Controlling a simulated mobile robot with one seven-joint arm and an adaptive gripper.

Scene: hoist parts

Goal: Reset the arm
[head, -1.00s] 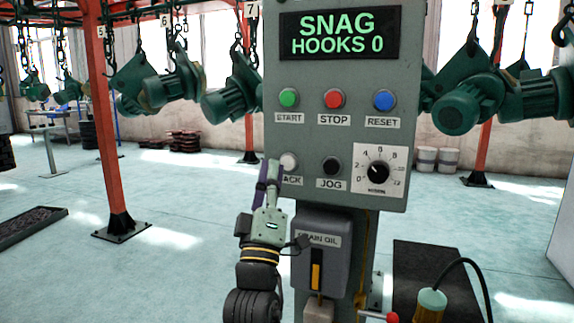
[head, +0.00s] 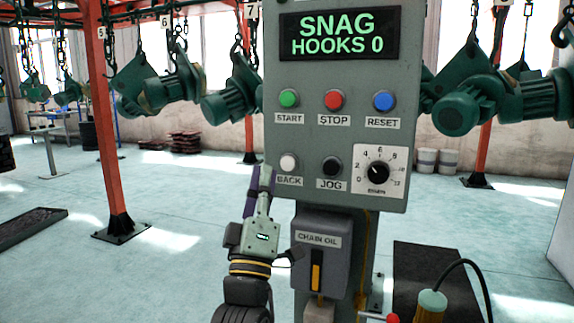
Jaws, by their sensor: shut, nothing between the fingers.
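My gripper (head: 262,180) is at the lower left of the control panel (head: 300,180), pointing up. Its narrow purple-sided fingers are shut with nothing seen between them. I cannot tell how far the tips are from the panel face. The panel's display (head: 339,34) reads SNAG HOOKS 0.
The panel also has START (head: 288,98), STOP (head: 333,99), RESET (head: 384,100) and JOG (head: 331,167) buttons and a dial (head: 377,172). A chain oil box (head: 317,255) is below. Green hoists (head: 170,85) hang behind.

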